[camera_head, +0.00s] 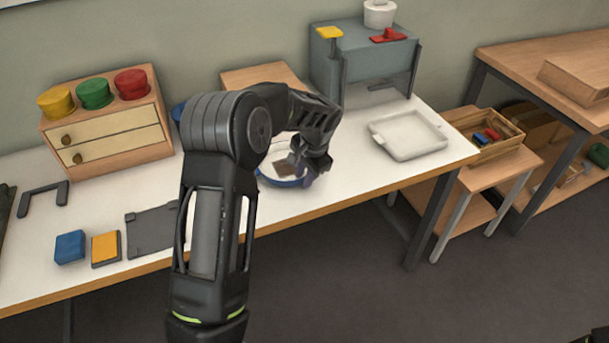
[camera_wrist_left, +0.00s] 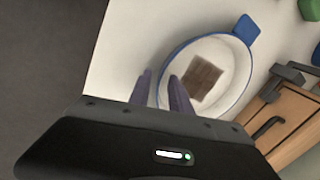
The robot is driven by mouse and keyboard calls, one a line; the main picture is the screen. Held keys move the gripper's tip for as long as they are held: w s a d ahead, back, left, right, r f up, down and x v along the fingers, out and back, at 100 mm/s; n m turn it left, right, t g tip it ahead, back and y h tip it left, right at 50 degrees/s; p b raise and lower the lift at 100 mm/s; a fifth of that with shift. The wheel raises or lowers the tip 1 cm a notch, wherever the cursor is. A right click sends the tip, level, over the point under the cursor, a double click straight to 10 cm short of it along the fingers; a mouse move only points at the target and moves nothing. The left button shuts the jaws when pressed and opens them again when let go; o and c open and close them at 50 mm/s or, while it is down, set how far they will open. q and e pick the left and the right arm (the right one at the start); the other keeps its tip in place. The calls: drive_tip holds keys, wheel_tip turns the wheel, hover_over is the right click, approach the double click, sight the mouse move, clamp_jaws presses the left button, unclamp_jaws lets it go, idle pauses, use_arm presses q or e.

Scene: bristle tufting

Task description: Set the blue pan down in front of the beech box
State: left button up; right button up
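The blue pan (camera_head: 283,184) sits on the white table in the head view, partly hidden by my left arm. It has a blue rim, a pale inside and a brown square patch. In the left wrist view the pan (camera_wrist_left: 213,45) shows its blue handle at the top. The beech box (camera_head: 258,77) is behind my arm, its front mostly hidden. In the wrist view it shows as a wooden box (camera_wrist_left: 289,106) with a dark handle, close to the pan. My left gripper (camera_wrist_left: 159,76) has its fingers apart at the pan's near rim; contact is unclear. My right gripper is not visible.
A drawer cabinet (camera_head: 108,137) with coloured round lids stands at the left. A white tray (camera_head: 407,135) lies right of the pan. Blue (camera_head: 70,247) and yellow (camera_head: 105,247) blocks lie front left. The table between pan and tray is clear.

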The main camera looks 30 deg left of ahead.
use_arm(q)
drive_tip(key=b+v, duration=0.1)
drive_tip(key=v, duration=1.1)
drive_tip(key=shift+r, duration=0.15)
